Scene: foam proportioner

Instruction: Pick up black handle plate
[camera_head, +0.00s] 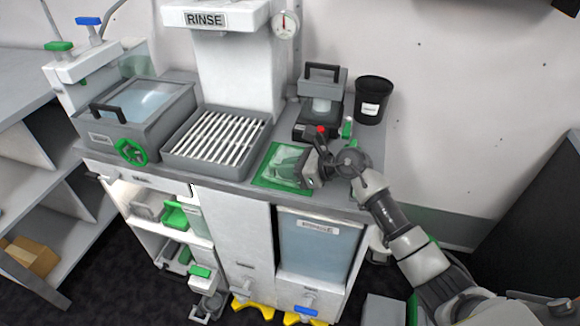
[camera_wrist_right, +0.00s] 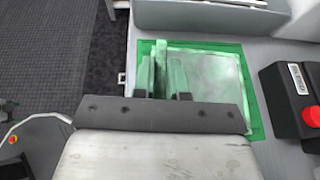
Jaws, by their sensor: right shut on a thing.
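My right gripper (camera_head: 306,172) reaches in from the right, low over the green-bordered mat (camera_head: 268,181) on the counter. In the right wrist view the mat (camera_wrist_right: 233,48) lies under and beside the fingers (camera_wrist_right: 161,84). The fingers are shut on a thin, upright, green-tinted piece (camera_wrist_right: 160,54). I cannot tell whether this piece is the black handle plate; no black handle shows on it, and the fingers hide its lower part. My left gripper is not in view.
A slatted rinse tray (camera_head: 216,137) and a grey basin with a black handle (camera_head: 105,109) stand to the left. A grey device with a black handle (camera_head: 322,68) and a black bucket (camera_head: 373,98) stand behind the gripper. A device with a red button (camera_wrist_right: 300,82) is close right.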

